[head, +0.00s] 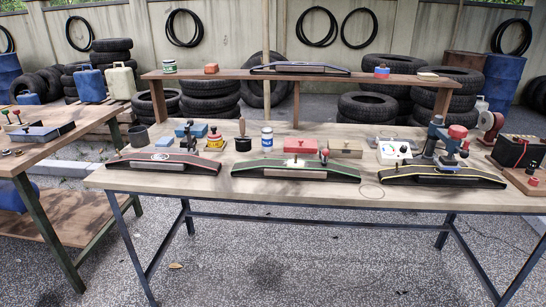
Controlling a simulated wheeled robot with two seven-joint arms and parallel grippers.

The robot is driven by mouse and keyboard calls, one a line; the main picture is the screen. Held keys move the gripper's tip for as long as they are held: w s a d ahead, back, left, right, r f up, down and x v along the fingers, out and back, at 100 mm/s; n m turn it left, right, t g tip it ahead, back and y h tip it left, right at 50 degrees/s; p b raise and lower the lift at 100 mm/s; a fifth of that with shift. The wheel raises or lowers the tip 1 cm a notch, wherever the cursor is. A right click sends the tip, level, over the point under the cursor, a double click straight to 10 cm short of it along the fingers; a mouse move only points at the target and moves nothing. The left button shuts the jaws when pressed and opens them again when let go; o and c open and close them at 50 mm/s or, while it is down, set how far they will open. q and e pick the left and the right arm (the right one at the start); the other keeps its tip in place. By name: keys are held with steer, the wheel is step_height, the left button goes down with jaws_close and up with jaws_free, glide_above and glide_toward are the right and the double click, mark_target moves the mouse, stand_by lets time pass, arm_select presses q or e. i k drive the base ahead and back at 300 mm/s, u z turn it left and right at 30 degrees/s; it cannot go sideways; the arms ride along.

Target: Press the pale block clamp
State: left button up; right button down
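A long black curved bar with green trim (258,172) lies at the middle of the front table, with a small pale block (293,162) and a red knob on its top. A pale tan block (346,147) stands just behind its right end. I cannot tell which of these belongs to the pale block clamp. A similar bar with red trim (128,165) lies to the left, and one with yellow trim (400,179) to the right. A blue upright device with a red knob (457,133) stands behind the right bar. Neither of my grippers is in view.
The wooden table (215,191) is bare along its front edge. Behind the bars stand a white box (393,152), a white-and-blue can (267,138) and a red block (301,145). A raised shelf (225,76) spans the back. A side table (55,150) is at left.

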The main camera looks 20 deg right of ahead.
mark_target(325, 152)
steer(key=i, duration=0.85)
steer(key=z, duration=0.75)
steer(key=i, duration=0.3)
steer(key=z, duration=0.25)
